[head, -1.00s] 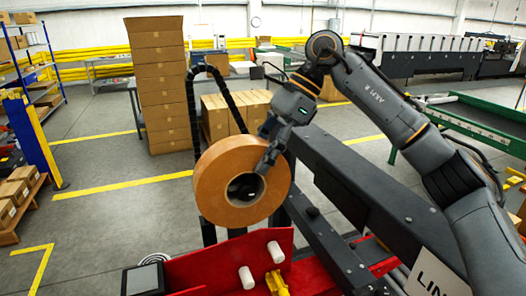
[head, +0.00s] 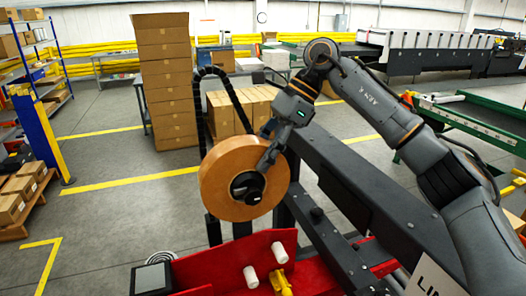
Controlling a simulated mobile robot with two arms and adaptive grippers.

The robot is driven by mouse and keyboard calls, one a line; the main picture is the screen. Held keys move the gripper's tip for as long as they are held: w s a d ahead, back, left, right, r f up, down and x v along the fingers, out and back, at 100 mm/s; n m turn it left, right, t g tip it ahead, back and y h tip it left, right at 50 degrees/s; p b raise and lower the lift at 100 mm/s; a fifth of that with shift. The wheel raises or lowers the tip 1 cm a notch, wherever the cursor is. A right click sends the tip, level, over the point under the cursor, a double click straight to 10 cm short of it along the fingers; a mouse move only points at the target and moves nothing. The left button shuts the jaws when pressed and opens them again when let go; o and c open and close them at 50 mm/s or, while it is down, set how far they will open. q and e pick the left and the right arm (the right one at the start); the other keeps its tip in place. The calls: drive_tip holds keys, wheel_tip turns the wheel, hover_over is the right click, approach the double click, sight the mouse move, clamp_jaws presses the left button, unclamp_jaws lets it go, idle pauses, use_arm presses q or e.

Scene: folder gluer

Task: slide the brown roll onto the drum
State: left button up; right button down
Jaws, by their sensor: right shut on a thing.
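The brown roll (head: 220,184) is a thick ring, standing on edge with its flat face toward me. A dark drum (head: 248,188) shows inside its central hole, and its end seems to poke out toward me, so the roll looks to be around it. How deep the drum sits in the roll is hidden. My right gripper (head: 266,158) is shut on the upper right part of the roll, between its rim and its hole. My left gripper is not in view.
A red machine panel (head: 215,270) with two white rollers (head: 264,262) and a yellow part (head: 281,283) lies just below the roll. A dark beam (head: 365,190) runs along the right.

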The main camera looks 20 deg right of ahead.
drive_tip(key=shift+r, duration=0.15)
drive_tip(key=c, duration=0.6)
unclamp_jaws()
drive_tip(key=shift+f, duration=0.2)
drive_tip(key=v, duration=1.2)
drive_tip(key=shift+r, duration=0.15)
